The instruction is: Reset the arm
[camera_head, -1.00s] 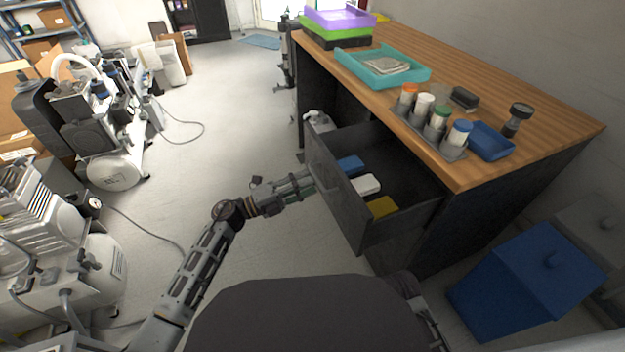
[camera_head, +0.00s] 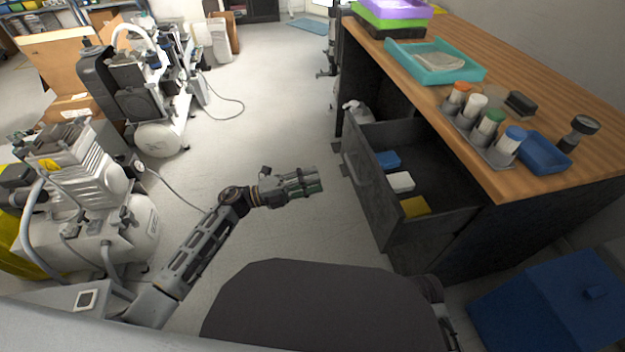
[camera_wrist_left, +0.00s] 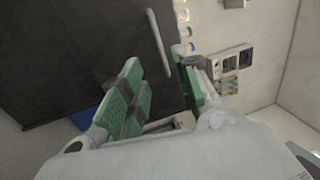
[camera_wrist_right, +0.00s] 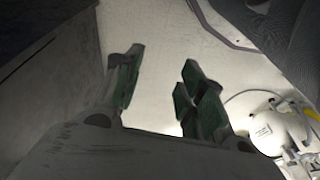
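My left gripper (camera_head: 312,183) is over the floor, to the left of the open drawer (camera_head: 365,192) and apart from its front. In the left wrist view its green-padded fingers (camera_wrist_left: 160,92) are spread with nothing between them; the dark drawer front and its pale handle (camera_wrist_left: 158,42) are beyond. My right gripper is hidden in the head view. In the right wrist view its fingers (camera_wrist_right: 156,88) are apart and empty, with pale floor beyond.
The drawer holds a blue (camera_head: 388,160), a white (camera_head: 401,182) and a yellow block (camera_head: 415,206). The wooden desk top (camera_head: 520,85) carries trays and a bottle rack (camera_head: 480,140). Compressors (camera_head: 95,190) stand at left. A blue bin (camera_head: 550,305) is at lower right. Floor between is clear.

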